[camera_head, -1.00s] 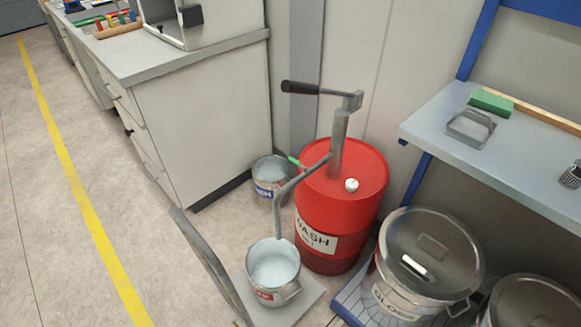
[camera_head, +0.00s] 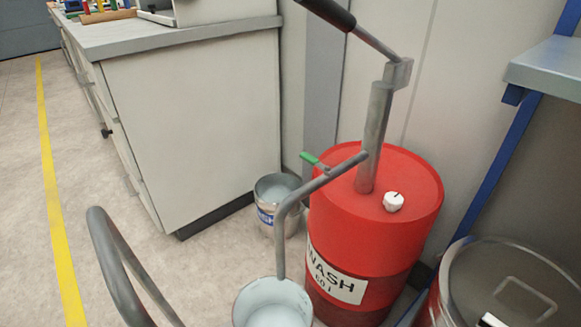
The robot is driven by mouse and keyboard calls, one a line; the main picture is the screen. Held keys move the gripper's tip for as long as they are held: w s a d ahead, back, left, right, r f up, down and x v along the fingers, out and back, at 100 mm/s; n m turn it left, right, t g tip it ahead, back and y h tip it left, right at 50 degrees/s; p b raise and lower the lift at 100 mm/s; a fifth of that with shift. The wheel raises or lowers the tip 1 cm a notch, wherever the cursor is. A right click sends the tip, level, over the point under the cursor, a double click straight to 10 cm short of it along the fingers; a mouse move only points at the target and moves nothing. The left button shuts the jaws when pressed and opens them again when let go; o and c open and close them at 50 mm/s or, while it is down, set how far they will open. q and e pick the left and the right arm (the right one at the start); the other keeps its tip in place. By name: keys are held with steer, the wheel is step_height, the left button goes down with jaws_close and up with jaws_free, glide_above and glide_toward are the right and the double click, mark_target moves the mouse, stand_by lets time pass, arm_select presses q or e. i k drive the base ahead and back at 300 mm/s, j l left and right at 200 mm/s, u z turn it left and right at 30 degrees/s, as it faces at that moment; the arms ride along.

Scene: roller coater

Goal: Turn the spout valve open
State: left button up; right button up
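The spout valve's green handle (camera_head: 314,162) sits on the grey spout pipe (camera_head: 290,200), near where the pipe meets the pump. It points up and to the left, across the pipe. The grey pump column (camera_head: 375,135) stands on the red WASH drum (camera_head: 415,180). Its crank arm has a black grip (camera_head: 328,12) at the top of the view. Neither of my grippers is in view.
A second bucket (camera_head: 276,187) stands behind the pipe, beside the white cabinet (camera_head: 195,110). A grey curved cart handle (camera_head: 110,265) rises at the front left. A lidded metal bin (camera_head: 510,280) stands at right, under a bench (camera_head: 550,65). Floor at left is clear.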

mark_target(309, 159)
steer(key=k+z, duration=0.25)
steer(key=z, duration=0.2)
steer(key=k+l+z, duration=0.15)
steer(key=z, duration=0.25)
steer(key=k+l, duration=0.05)
steer(key=k, duration=0.05)
